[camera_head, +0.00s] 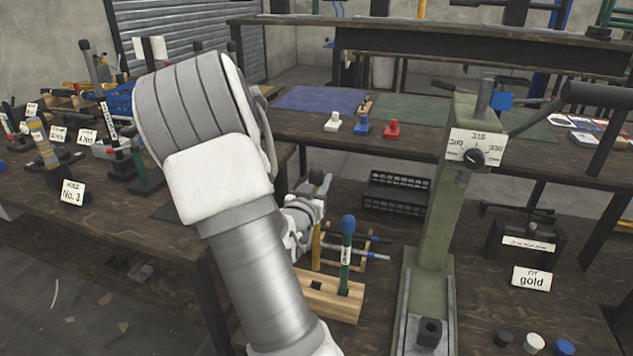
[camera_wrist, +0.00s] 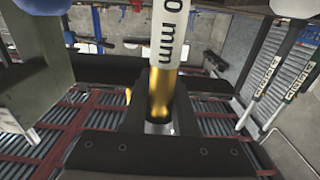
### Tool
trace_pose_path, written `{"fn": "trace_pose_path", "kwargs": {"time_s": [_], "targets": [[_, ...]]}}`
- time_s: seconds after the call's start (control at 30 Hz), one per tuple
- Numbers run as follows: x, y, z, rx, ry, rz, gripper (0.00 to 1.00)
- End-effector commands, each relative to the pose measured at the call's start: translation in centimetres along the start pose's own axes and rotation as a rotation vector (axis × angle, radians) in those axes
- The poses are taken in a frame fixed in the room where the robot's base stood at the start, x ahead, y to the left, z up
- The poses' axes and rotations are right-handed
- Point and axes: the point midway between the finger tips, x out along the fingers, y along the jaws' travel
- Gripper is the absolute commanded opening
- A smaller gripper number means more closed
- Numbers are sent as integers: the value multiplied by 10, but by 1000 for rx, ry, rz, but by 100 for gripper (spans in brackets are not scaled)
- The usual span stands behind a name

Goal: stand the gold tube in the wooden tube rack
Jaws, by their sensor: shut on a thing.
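The gold tube (camera_wrist: 160,85) is between the dark fingers of my gripper (camera_wrist: 160,100) in the wrist view. It has a white band with black print ending in "0 mm". In the head view, the gold tube (camera_head: 316,247) is upright beside my gripper (camera_head: 308,215), partly hidden by it. The wooden tube rack (camera_head: 318,303) is a pale block below. The gold tube's lower end is at the rack's back edge in the picture; I cannot tell whether it is in a hole or above. A green tube with a blue cap (camera_head: 346,255) stands in the rack.
The green press (camera_head: 436,220) stands close right of the rack. Behind the rack is a wooden frame with blue-ended rods (camera_head: 368,256). A black crate (camera_head: 395,195) is farther back. A "gold" sign (camera_head: 531,279) and several round caps are at right.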

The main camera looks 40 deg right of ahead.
Motion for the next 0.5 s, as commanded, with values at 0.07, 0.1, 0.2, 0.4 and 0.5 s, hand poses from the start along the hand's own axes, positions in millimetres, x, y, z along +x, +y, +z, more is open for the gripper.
{"fn": "trace_pose_path", "kwargs": {"time_s": [0.07, 0.1, 0.2, 0.4, 0.5], "targets": [[0, 0, -1, 1, 1, 0, 0], [0, 0, -1, 1, 1, 0, 0], [0, 0, -1, 1, 1, 0, 0], [0, 0, 0, 2, 2, -1, 0], [-1, 0, 5, 1, 1, -1, 0]]}}
